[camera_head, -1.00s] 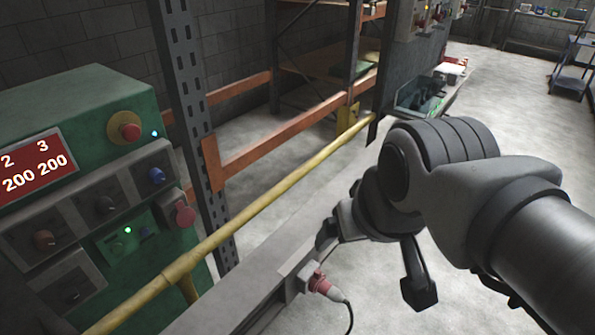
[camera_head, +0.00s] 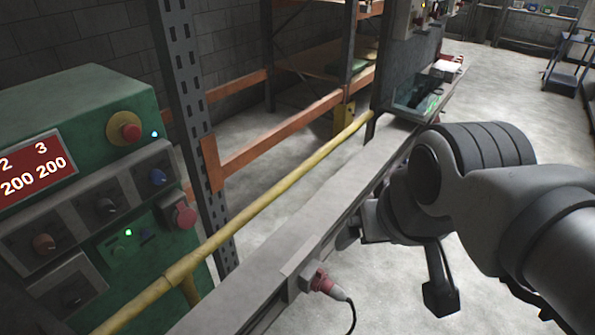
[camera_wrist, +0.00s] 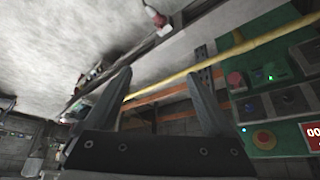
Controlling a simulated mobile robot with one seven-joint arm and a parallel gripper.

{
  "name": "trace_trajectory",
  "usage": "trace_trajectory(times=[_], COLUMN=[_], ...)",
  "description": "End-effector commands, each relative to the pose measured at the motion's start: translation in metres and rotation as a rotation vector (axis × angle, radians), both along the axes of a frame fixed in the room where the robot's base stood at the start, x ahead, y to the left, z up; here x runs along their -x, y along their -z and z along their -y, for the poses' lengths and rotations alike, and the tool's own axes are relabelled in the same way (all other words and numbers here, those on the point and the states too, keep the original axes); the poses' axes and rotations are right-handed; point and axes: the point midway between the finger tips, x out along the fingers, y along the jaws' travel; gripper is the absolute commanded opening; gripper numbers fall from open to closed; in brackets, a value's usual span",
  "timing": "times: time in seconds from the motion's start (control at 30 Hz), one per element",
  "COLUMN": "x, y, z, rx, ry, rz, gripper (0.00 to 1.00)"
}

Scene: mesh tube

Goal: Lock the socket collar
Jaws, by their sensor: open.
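A red and white plug (camera_head: 323,282) with a black cable sits in a grey socket box on the side of the long bench rail. It also shows at the top of the wrist view (camera_wrist: 155,18). A round reddish socket (camera_head: 181,216) is on the front of the green machine; it appears at the right of the wrist view (camera_wrist: 236,80). Which one bears the collar, and the collar's position, I cannot tell. My gripper (camera_head: 393,268) is open and empty, above and to the right of the plug, apart from it. Both fingers spread apart in the wrist view (camera_wrist: 160,78).
The green control machine (camera_head: 75,105) with knobs and a red button stands at left. A yellow rail (camera_head: 270,200) runs diagonally between it and the grey bench (camera_head: 330,205). A tray (camera_head: 425,95) lies on the bench's far end. Open floor (camera_head: 520,95) is at right.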

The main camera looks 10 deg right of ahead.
Motion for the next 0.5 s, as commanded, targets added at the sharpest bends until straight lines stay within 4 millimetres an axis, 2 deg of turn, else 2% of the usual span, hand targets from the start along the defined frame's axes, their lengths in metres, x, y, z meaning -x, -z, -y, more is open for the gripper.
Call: trace_trajectory(times=[0.1,0.27,0.37,0.5], x=[0.0,-0.003,-0.011,-0.03], y=[0.0,0.005,0.016,0.041], z=[0.0,0.001,0.002,0.003], rx=[0.0,0.023,0.077,0.203], ry=[0.0,-0.025,-0.09,-0.254], rz=[0.0,-0.008,-0.029,-0.077], gripper=[0.86,0.57,0.39,0.14])
